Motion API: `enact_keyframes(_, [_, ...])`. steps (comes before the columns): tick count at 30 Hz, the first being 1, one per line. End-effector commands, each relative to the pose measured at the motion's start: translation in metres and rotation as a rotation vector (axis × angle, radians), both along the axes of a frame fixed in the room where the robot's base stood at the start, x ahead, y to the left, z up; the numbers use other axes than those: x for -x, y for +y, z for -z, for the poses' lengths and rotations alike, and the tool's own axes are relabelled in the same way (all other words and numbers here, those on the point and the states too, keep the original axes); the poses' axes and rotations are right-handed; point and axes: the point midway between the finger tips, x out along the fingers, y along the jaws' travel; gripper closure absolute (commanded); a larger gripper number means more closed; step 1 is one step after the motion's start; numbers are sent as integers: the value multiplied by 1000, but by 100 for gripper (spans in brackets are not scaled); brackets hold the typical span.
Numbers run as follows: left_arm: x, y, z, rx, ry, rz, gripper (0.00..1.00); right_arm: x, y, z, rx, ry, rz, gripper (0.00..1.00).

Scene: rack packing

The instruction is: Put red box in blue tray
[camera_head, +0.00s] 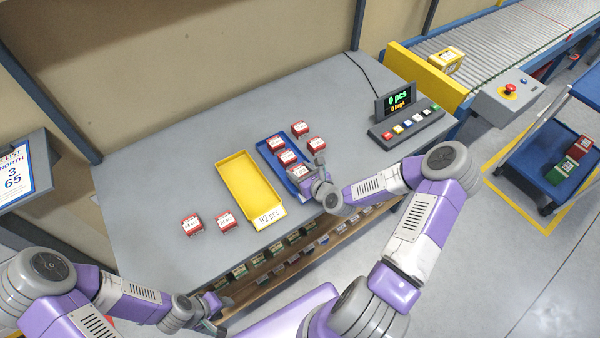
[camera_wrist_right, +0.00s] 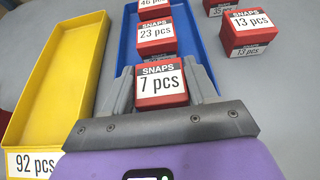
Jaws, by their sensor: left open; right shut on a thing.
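My right gripper (camera_wrist_right: 160,90) is shut on a red box (camera_wrist_right: 160,86) labelled SNAPS 7 pcs. It holds the box over the near part of the blue tray (camera_wrist_right: 186,62); whether the box touches the tray is unclear. Other red boxes, labelled 23 pcs (camera_wrist_right: 155,35) and 46 pcs (camera_wrist_right: 154,8), are farther up the tray. In the head view my right gripper (camera_head: 309,180) is at the tray's near end. The blue tray (camera_head: 262,149) lies on the grey table. My left gripper (camera_head: 213,317) is open and low, by the table's front edge.
A yellow tray (camera_head: 240,170) marked 92 pcs lies left of the blue tray. Two red boxes (camera_head: 301,128) (camera_head: 316,144) stand right of the blue tray, and two (camera_head: 191,224) (camera_head: 226,222) at the front left. A counting display (camera_head: 397,102) stands at right. Shelf bins show below the table edge.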

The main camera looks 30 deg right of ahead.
Motion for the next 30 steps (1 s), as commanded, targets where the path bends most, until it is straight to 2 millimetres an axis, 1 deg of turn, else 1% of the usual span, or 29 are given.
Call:
enact_keyframes(5, [0, 0, -1, 0, 0, 0, 57, -1, 0, -2, 1, -2, 0, 76])
enact_keyframes(10, [0, 0, 3, 0, 0, 0, 57, 0, 0, 3, 0, -2, 0, 76])
enact_keyframes(11, [0, 0, 2, 0, 0, 0, 57, 0, 0, 2, 1, -1, 0, 38])
enact_keyframes(15, [0, 0, 1, 0, 0, 0, 57, 0, 0, 2, 1, -1, 0, 17])
enact_keyframes(23, [0, 0, 1, 0, 0, 0, 57, 0, 0, 1, 1, -1, 0, 17])
enact_keyframes(26, [0, 0, -2, 0, 0, 0, 57, 0, 0, -3, 2, -1, -1, 17])
enact_keyframes(29, [0, 0, -4, 0, 0, 0, 57, 11, -2, -7, 0, 1, 2, 17])
enact_keyframes(30, [0, 0, -6, 0, 0, 0, 57, 18, -2, -10, -1, 2, 3, 17])
